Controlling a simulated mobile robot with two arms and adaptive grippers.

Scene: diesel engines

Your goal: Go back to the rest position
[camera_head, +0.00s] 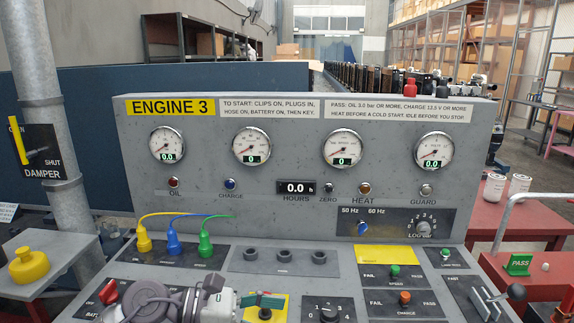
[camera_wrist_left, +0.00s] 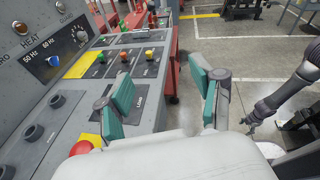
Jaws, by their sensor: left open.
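My left gripper (camera_head: 262,301) is at the bottom of the head view, low over the front of the engine console (camera_head: 270,110). Its arm comes in from the lower left. In the left wrist view the gripper (camera_wrist_left: 162,84) shows two teal pads standing well apart, with nothing between them. The red button on a yellow plate (camera_wrist_left: 82,148) lies to the left of the near finger.
A damper pipe (camera_head: 45,120) and a yellow knob (camera_head: 29,265) stand left. Yellow, blue and green plugs (camera_head: 174,244) sit on the console. A grey jointed link (camera_wrist_left: 285,92) hangs over open floor.

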